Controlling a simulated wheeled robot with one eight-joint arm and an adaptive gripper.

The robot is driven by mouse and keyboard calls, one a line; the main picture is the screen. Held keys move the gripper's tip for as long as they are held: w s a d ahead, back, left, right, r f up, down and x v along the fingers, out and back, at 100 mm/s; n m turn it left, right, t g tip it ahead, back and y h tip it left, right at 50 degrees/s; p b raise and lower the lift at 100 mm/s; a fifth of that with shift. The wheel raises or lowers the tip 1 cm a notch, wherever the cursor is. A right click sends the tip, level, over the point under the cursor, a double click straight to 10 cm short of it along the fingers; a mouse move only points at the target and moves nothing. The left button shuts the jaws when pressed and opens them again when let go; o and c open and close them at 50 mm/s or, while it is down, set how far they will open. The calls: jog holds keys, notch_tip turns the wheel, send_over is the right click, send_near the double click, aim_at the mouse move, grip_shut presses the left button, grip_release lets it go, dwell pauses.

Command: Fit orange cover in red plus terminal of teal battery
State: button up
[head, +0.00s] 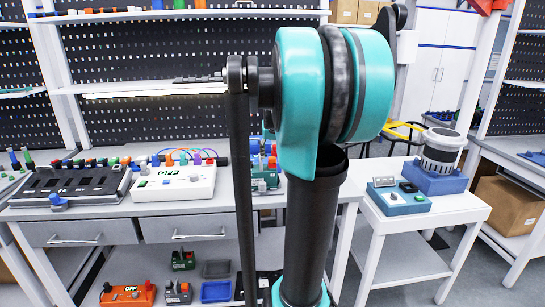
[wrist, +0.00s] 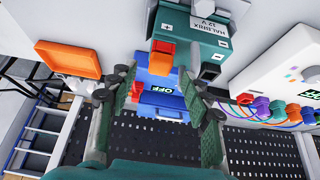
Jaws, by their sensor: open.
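The teal battery (wrist: 188,40) shows at the top of the wrist view, with its label and plus and minus marks. In the head view the battery (head: 265,181) is mostly hidden behind my arm. An orange piece (wrist: 161,58), seemingly the orange cover, is at the battery's edge; I cannot tell how it sits on the red plus terminal. A black terminal (wrist: 210,72) is to its right. My gripper (wrist: 162,82) is open, its two fingers on either side of the orange piece, with no clear contact. The head view hides the gripper behind my arm.
A blue device (wrist: 160,100) with an OFF display shows between the fingers. A white device (head: 172,184) with coloured cables stands left of the battery. An orange box (wrist: 68,58) is at the wrist view's left. A white side table (head: 425,212) stands at the right.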

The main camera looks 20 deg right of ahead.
jog(key=v, duration=1)
jog(key=s+a+f+n, duration=0.1)
jog(key=s+a+f, duration=0.4)
jog(key=f, duration=0.5)
jog(key=s+a+f+n+g+y, duration=0.1)
jog(key=s+a+f, duration=0.4)
jog(key=s+f, duration=0.3)
jog(key=s+a+f+n, duration=0.1)
jog(key=s+a+f, duration=0.5)
jog(key=f, duration=0.6)
jog(key=shift+s+f+g+y, duration=0.3)
jog(key=shift+s, duration=0.5)
